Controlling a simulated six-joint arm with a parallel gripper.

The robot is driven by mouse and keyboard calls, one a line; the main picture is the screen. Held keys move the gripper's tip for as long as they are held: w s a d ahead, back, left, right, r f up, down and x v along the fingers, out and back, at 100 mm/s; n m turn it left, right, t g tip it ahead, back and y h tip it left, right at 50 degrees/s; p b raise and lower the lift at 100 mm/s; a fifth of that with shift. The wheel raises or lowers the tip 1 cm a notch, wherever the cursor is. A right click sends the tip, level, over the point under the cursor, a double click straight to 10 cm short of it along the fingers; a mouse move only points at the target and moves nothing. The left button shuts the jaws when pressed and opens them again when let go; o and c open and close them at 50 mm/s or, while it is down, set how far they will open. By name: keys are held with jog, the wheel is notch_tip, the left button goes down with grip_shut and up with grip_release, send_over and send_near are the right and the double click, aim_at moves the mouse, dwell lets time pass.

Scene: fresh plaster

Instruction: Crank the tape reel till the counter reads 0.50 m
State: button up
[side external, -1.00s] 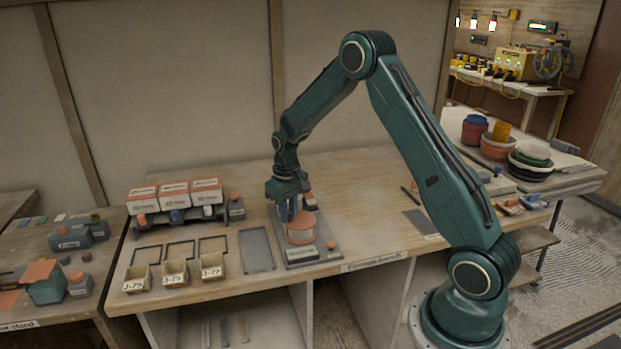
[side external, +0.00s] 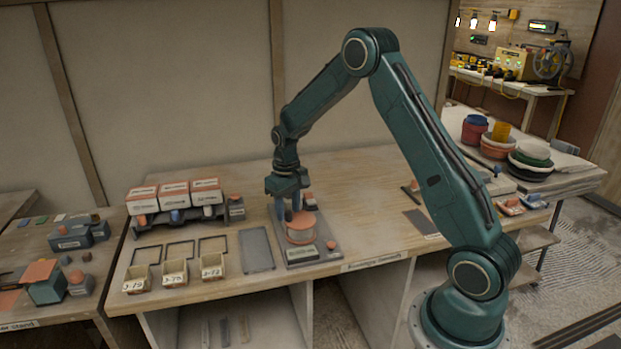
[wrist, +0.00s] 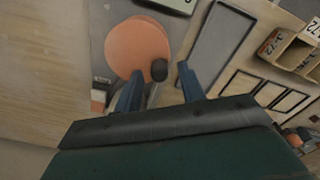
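The tape reel (side external: 301,231) is an orange-red disc on a grey base plate (side external: 322,251) near the front of the bench; it also shows in the wrist view (wrist: 135,46). A dark round crank knob (wrist: 159,70) stands by the reel's edge. My gripper (wrist: 160,70) has two blue fingers spread apart, one on each side of the knob, with gaps between them and it. In the side view my gripper (side external: 289,208) is just above the reel's back left edge. The counter (side external: 303,256) is at the base's front; its digits are unreadable.
A flat grey tray (side external: 257,249) lies left of the reel base. Several small labelled bins (side external: 174,273) stand along the front edge, with boxes (side external: 174,195) on a rack behind. Bench to the right is largely clear.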

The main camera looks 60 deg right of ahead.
jog(key=shift+r, duration=3.4)
jog(key=shift+r, duration=0.1)
